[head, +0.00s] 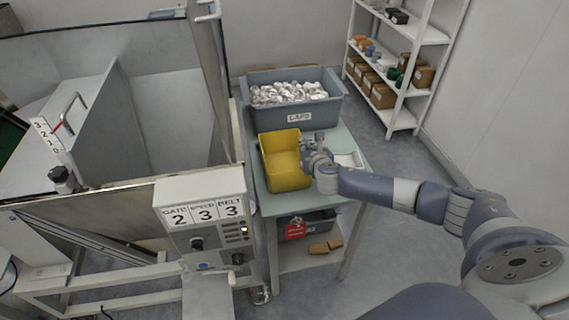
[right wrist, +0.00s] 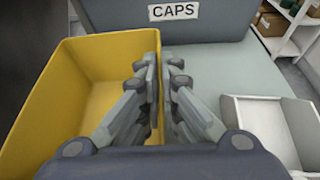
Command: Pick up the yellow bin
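The yellow bin (head: 285,177) stands upright and empty on the small green-topped table (head: 345,145), in front of the grey CAPS bin. My right gripper (head: 306,150) is at the bin's right wall. In the right wrist view, the yellow bin (right wrist: 50,100) fills the left side. My right gripper's fingers (right wrist: 160,88) are closed together with the bin's right wall between them, one finger inside and one outside. I see no clear gap under the bin. My left gripper is not in view.
The grey CAPS bin (head: 262,112), full of pale caps, stands behind. A white tray (right wrist: 262,122) lies right of the yellow bin. A control box (head: 205,215) and machine frame are to the left. A shelf (head: 405,110) stands back right. The floor between is clear.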

